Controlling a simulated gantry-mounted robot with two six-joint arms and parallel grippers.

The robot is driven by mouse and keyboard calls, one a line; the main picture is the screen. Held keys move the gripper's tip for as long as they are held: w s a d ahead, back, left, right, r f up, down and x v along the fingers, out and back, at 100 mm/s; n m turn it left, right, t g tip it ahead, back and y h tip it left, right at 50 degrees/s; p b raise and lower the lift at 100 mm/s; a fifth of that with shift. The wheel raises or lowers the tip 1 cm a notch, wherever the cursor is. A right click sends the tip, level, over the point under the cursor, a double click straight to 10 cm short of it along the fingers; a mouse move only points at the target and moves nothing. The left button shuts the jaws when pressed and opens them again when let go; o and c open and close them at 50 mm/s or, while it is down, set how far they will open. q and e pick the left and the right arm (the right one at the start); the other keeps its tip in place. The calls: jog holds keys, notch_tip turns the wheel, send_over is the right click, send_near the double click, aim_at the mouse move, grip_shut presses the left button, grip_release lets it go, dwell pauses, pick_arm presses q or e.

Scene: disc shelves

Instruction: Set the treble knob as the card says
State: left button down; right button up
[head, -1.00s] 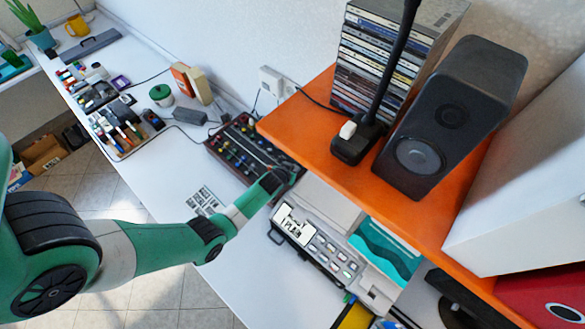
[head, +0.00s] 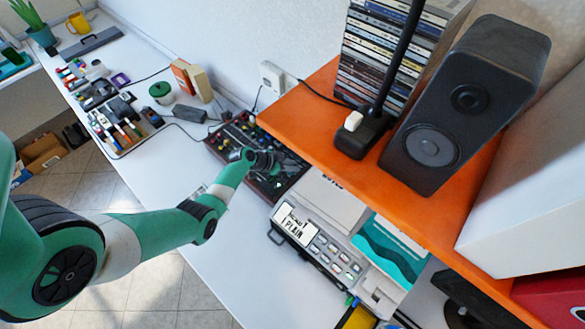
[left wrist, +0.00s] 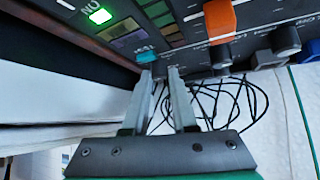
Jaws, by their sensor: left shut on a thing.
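The mixer (head: 216,147) is a dark panel with red sides and many coloured knobs, lying at the back of the white desk. My left gripper (head: 270,162) is over its right part and hides some of it. In the left wrist view the fingers (left wrist: 160,72) are close together at the panel, shut on a small knob with a teal part (left wrist: 146,56). Its label is too blurred to read, so I cannot tell whether it is the treble knob. A printed card lies on the desk, now mostly hidden behind my left arm. My right gripper is out of view.
An orange shelf (head: 310,120) with a speaker (head: 470,105) overhangs at right. A label printer-like device (head: 318,248) stands in front.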

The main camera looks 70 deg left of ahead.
pick_arm(q)
jog(key=shift+a+r+m+h+p, duration=0.1)
jog(key=shift+m+h+p, duration=0.35)
jog(key=shift+m+h, duration=0.2)
jog(key=shift+m, duration=0.25)
jog(key=c, duration=1)
grip_release()
